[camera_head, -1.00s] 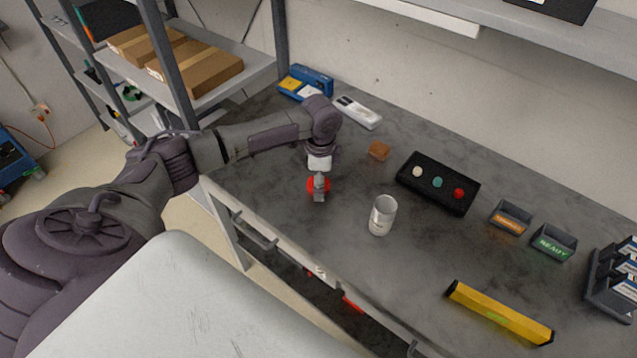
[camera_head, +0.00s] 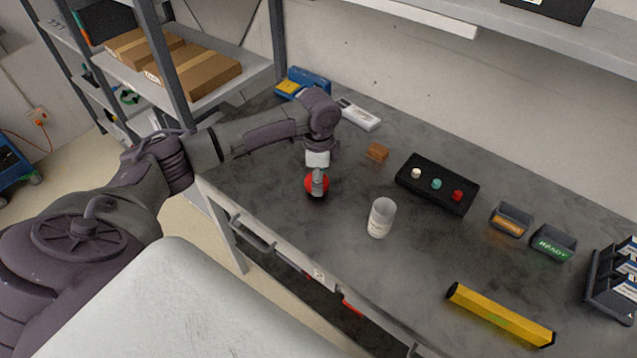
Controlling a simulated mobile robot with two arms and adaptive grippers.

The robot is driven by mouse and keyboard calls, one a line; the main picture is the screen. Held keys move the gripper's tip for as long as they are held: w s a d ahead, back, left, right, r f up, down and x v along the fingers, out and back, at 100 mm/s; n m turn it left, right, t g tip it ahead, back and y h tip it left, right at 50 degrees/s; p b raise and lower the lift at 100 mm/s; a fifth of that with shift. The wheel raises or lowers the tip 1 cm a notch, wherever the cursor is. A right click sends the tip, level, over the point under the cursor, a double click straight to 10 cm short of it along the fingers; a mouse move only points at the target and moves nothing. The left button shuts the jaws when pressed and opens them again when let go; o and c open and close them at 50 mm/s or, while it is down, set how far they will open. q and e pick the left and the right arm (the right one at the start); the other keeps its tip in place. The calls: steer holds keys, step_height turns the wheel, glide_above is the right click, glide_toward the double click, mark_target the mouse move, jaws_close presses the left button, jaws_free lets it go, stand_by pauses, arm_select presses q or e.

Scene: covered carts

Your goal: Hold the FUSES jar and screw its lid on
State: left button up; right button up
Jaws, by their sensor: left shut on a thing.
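The jar (camera_head: 380,220) is a pale open-topped cylinder standing upright on the grey bench. Its label is too small to read, so I cannot tell that it says FUSES. A round red thing (camera_head: 311,189), which looks like the lid, is at my left gripper (camera_head: 317,184), at the bench to the left of the jar and apart from it. My left gripper points down and is shut on this red lid, partly covering it. Whether the lid touches the bench is hard to tell. My right gripper is not in view.
A black tray (camera_head: 415,192) with white, teal and red knobs lies right of the jar. A brown block (camera_head: 377,152) is behind it. Two small bins, one marked READY (camera_head: 553,243), stand farther right. A yellow bar (camera_head: 499,314) lies in front. Bench around the jar is clear.

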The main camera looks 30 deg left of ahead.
arm_select(q)
steer(key=shift+w+r, duration=0.1)
steer(key=shift+r, duration=0.75)
steer(key=w+d+r+b, duration=0.2)
steer(key=d+r, duration=0.5)
steer(key=d, duration=0.4)
steer(key=shift+d+r+b, duration=0.15)
steer(key=shift+d+b, duration=0.15)
steer(key=shift+b, duration=0.15)
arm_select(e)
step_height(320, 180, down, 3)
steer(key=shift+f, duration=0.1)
arm_select(q)
steer(key=s+d+r+n, duration=0.1)
steer(key=s+n, duration=1.1)
steer(key=s, duration=0.5)
steer(key=shift+s+d, duration=0.25)
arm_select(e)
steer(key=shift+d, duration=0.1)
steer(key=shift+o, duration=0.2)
